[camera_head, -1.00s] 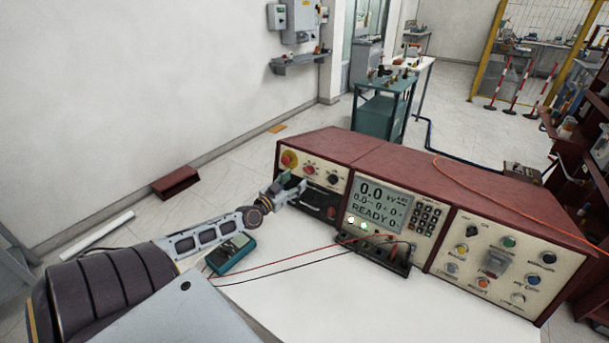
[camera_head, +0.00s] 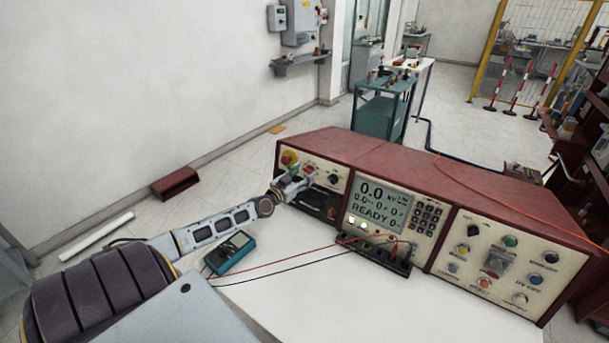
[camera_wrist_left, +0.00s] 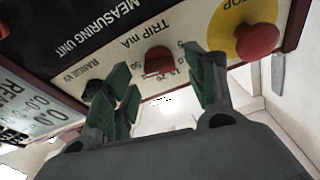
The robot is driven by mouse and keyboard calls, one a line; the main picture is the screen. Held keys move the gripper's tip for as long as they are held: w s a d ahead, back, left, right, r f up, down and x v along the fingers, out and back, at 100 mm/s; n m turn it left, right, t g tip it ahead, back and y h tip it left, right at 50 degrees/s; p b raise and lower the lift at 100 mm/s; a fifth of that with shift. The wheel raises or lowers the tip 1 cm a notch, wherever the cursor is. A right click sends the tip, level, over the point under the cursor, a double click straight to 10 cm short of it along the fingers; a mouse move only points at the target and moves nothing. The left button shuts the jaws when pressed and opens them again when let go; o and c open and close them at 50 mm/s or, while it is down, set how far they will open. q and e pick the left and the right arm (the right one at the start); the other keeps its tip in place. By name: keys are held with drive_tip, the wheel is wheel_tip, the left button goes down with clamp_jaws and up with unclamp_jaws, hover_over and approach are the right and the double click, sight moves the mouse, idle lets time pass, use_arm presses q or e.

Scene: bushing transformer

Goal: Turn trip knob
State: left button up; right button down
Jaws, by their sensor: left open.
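The trip knob (camera_wrist_left: 157,61) is a red knob under the "TRIP mA" lettering on the cream panel in the left wrist view. It also shows at the left end of the console in the head view (camera_head: 309,169). My left gripper (camera_wrist_left: 164,82) is open, its green-padded fingers on either side of the knob, with visible space between the pads and the knob. In the head view my left gripper (camera_head: 298,182) is close to the left panel. Whether its fingertips touch the panel is unclear. My right gripper is not in view.
A red stop button (camera_wrist_left: 257,42) on a yellow disc and a black range knob (camera_wrist_left: 97,88) flank the trip knob closely. The display (camera_head: 379,201) reads READY. A teal multimeter (camera_head: 230,252) with red and black leads lies on the white tabletop (camera_head: 300,300).

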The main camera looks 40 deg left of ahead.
use_arm(q)
drive_tip(key=shift+w, duration=0.7)
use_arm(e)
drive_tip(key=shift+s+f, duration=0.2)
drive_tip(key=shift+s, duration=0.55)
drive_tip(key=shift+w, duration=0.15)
